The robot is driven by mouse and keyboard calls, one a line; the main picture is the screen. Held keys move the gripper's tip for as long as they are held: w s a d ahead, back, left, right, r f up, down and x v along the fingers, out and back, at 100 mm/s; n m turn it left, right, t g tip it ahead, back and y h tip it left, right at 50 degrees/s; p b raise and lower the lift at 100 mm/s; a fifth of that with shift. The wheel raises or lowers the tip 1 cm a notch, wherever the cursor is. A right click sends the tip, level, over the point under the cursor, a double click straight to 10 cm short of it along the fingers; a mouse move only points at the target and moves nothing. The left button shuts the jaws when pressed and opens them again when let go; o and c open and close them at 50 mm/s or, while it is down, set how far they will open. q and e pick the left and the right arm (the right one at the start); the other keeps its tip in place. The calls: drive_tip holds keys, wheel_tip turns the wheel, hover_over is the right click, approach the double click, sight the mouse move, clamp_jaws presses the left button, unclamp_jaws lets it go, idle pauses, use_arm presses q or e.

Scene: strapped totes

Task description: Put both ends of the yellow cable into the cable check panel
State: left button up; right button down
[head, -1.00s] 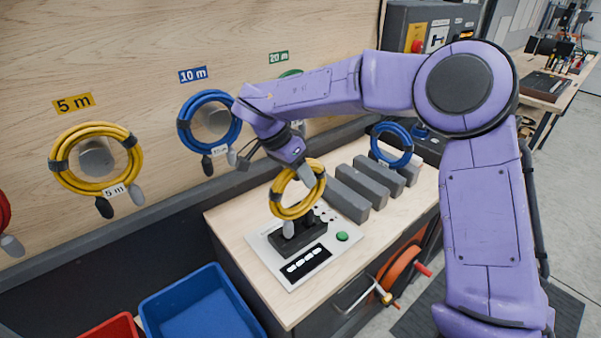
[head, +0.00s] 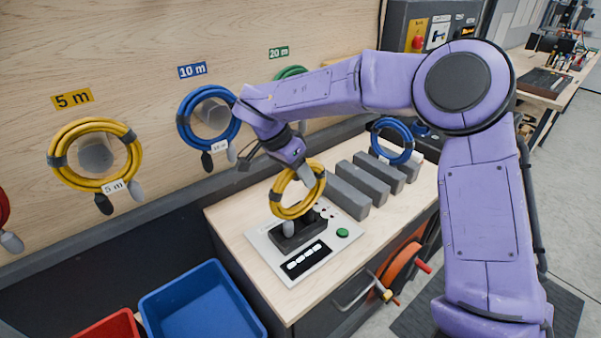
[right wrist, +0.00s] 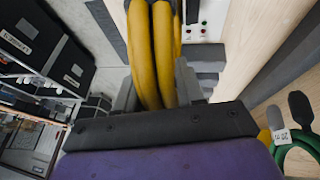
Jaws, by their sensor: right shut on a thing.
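The coiled yellow cable (head: 285,212) is held by my right gripper (head: 303,172) above the cable check panel (head: 268,243) on the bench. My right gripper is shut on the upper part of the coil, and the yellow strands (right wrist: 152,55) run between its fingers in the right wrist view. A grey cable end (head: 288,228) hangs at the lower side of the coil, at the panel's dark socket block (head: 298,238). I cannot tell whether either end sits in a socket. My left gripper is not in view.
Another yellow coil (head: 62,180) hangs under the 5 m sign, a blue coil (head: 183,130) under the 10 m sign. Several grey blocks (head: 345,198) stand behind the panel, with a blue coil (head: 408,138) beyond. A blue tote (head: 200,305) and a red tote (head: 108,328) stand lower left.

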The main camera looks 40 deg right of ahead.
drive_tip(key=shift+f, duration=1)
idle(0.5)
drive_tip(key=c, duration=0.6)
unclamp_jaws()
drive_tip(key=shift+s, duration=0.1)
